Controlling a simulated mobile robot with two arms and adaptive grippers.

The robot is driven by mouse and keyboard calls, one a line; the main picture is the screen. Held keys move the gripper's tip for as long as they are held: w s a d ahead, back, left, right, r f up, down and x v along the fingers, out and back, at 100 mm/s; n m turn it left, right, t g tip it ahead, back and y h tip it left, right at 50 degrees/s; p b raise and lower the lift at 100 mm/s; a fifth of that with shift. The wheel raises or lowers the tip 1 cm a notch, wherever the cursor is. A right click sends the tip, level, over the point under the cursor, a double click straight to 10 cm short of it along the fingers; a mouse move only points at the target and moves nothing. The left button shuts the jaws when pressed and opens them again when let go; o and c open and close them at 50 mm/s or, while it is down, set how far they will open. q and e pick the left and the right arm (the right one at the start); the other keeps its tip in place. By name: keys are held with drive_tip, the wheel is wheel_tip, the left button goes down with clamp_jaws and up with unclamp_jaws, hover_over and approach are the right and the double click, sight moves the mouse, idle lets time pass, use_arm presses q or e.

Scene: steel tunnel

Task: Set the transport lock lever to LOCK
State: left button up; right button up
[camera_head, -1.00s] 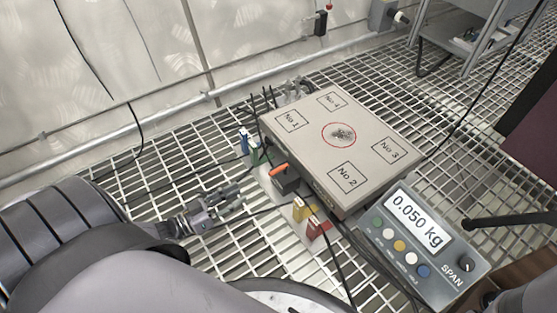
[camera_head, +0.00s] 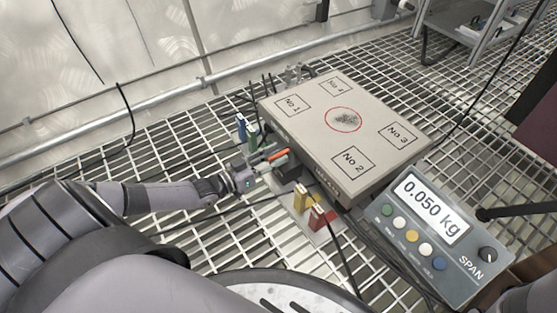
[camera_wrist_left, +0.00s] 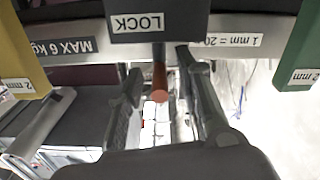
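The transport lock lever (camera_head: 277,155) has an orange grip and sits at the left side of the weighing platform (camera_head: 387,172). In the left wrist view the lever's round orange end (camera_wrist_left: 160,95) points toward the camera, below a black block with an upside-down LOCK label (camera_wrist_left: 141,25). My left gripper (camera_head: 270,160) is at the lever. In the left wrist view its two fingers (camera_wrist_left: 161,88) stand apart on either side of the lever, with gaps visible, so it looks open. The lever's base is partly hidden. My right gripper is not in view.
Blue and green blocks (camera_head: 246,131) stand behind the lever; yellow and red blocks (camera_head: 309,210) stand in front. The display unit (camera_head: 433,236) reads 0.050 kg. Cables run over the grating floor (camera_head: 170,155). A pipe (camera_head: 150,105) runs along the wall.

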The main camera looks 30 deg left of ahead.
use_arm(q)
drive_tip(key=shift+w+d, duration=0.25)
drive_tip(key=shift+w, duration=0.45)
drive_tip(key=shift+c, duration=0.3)
clamp_jaws()
drive_tip(key=shift+s+d, duration=0.1)
